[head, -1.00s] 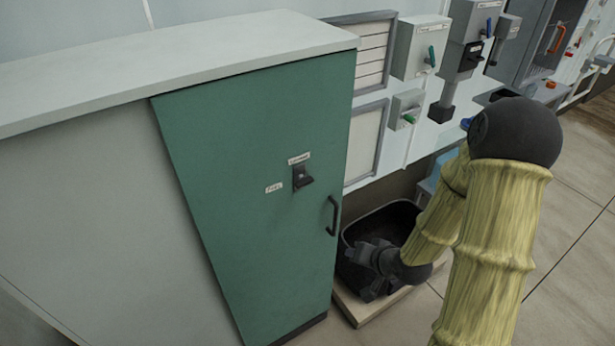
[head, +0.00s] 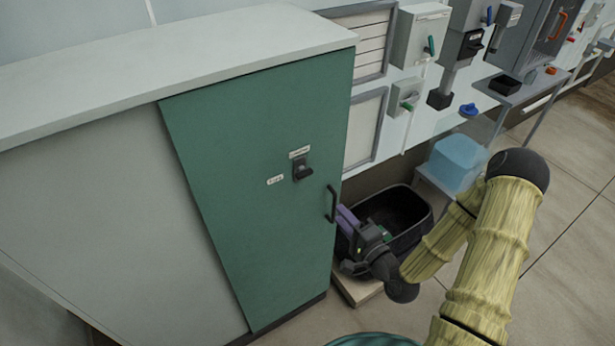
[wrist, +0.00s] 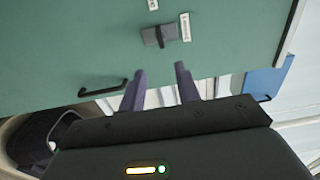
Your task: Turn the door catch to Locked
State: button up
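The door catch (head: 302,170) is a small dark latch on the green cabinet door (head: 250,210). One white label (head: 299,152) sits above it and another (head: 275,180) to its left; their print is too small to read surely. The catch also shows in the wrist view (wrist: 160,36), ahead of the fingers. I cannot tell its setting. My gripper (head: 345,218) is low beside the door's right edge, below and right of the catch. In the wrist view its two purple fingers (wrist: 160,78) stand apart with nothing between them, clear of the catch.
A black door handle (head: 332,204) stands out between my gripper and the catch. A black bin (head: 412,237) on a pale base is behind my gripper. A blue container (head: 457,160) and wall boxes (head: 420,35) are further right. Floor at right is clear.

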aim_at(306, 176)
jog(key=b+x, duration=0.2)
jog(key=b, duration=0.1)
jog(key=b+x, duration=0.2)
jog(key=b, duration=0.2)
jog(key=shift+w+f, duration=0.2)
jog(key=shift+w, duration=0.25)
jog(key=b, duration=0.2)
jog(key=a+b, duration=0.1)
jog(key=b, duration=0.2)
jog(key=shift+w, duration=0.25)
jog(key=p+x, duration=0.1)
jog(key=x, duration=0.4)
jog(key=p+x, duration=0.1)
jog(key=x, duration=0.4)
jog(key=shift+w+a+r, duration=0.25)
jog(key=shift+w, duration=0.05)
jog(key=shift+w+a+f, duration=0.1)
jog(key=shift+w+a, duration=0.1)
jog(key=shift+w, duration=0.2)
jog(key=shift+c, duration=0.2)
grip_shut()
